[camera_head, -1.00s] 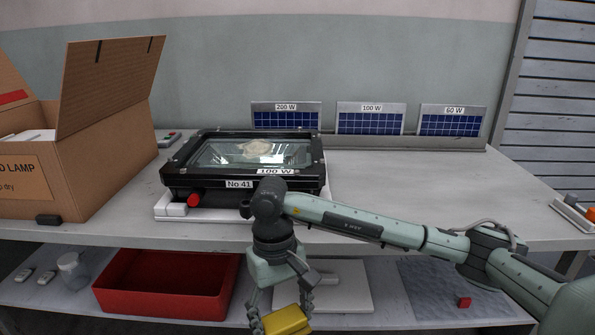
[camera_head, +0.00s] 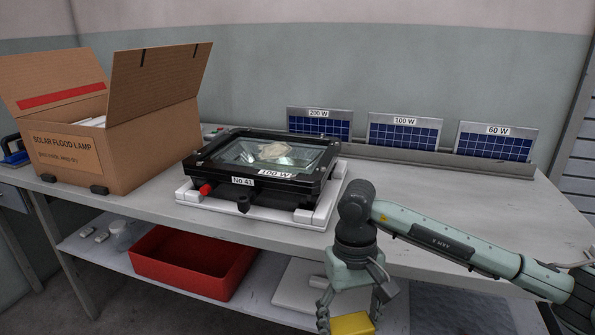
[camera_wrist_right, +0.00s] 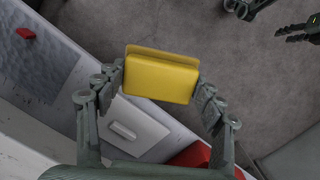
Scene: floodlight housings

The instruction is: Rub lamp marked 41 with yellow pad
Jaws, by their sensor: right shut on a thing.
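The lamp marked No 41 (camera_head: 215,171) lies face up on a white stand (camera_head: 260,213) on the table. It is a black-framed floodlight, also labelled 100 W, with a beige smudge (camera_head: 273,151) on its glass. My right gripper (camera_head: 350,318) is in front of the table's front edge, below the tabletop and to the right of the lamp. It is shut on the yellow pad (camera_head: 352,324). The right wrist view shows the pad (camera_wrist_right: 161,76) between both fingers. In that view's upper right corner, dark gripper fingers (camera_wrist_right: 275,22) show, apparently my left gripper's; their opening is unclear.
An open cardboard box (camera_head: 150,142) stands left of the lamp. Solar panels marked 200 W (camera_head: 319,124), 100 W (camera_head: 404,135) and 60 W (camera_head: 495,144) stand behind. A red bin (camera_head: 190,262) is on the lower shelf. The tabletop right of the lamp is clear.

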